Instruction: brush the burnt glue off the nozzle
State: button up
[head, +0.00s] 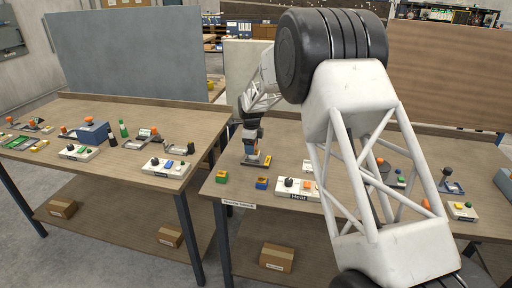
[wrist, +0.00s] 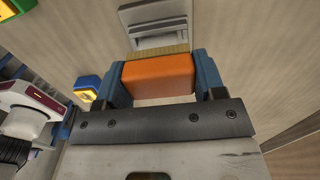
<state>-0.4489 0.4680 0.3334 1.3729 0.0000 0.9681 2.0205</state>
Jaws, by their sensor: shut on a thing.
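My gripper (wrist: 160,80) is shut on an orange block-shaped brush handle (wrist: 158,76), which sits between its two blue fingers. A tan strip that looks like bristles (wrist: 160,51) shows along its far side. In the head view my gripper (head: 251,148) is low over the right table, at a small grey holder (head: 248,160). The holder also shows in the wrist view (wrist: 158,30), just beyond the brush. I cannot tell whether the brush touches it. I cannot make out the nozzle or any burnt glue.
A white control box labelled Heat (head: 298,196) stands at the table's front edge. A blue and yellow block (head: 262,183) and a green and yellow block (head: 221,177) lie nearby. My arm hides much of the table's right half. A second table (head: 150,112) with several devices stands left.

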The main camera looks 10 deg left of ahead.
jog(key=shift+a, duration=0.5)
jog(key=shift+d+r, duration=0.1)
jog(key=shift+r, duration=4)
send_over(287, 166)
notch_tip(287, 166, down, 4)
jog(key=shift+d+r, duration=0.15)
jog(key=shift+r, duration=0.05)
jog(key=shift+f, duration=3.15)
jog(key=shift+f, duration=0.1)
jog(key=shift+f, duration=1.75)
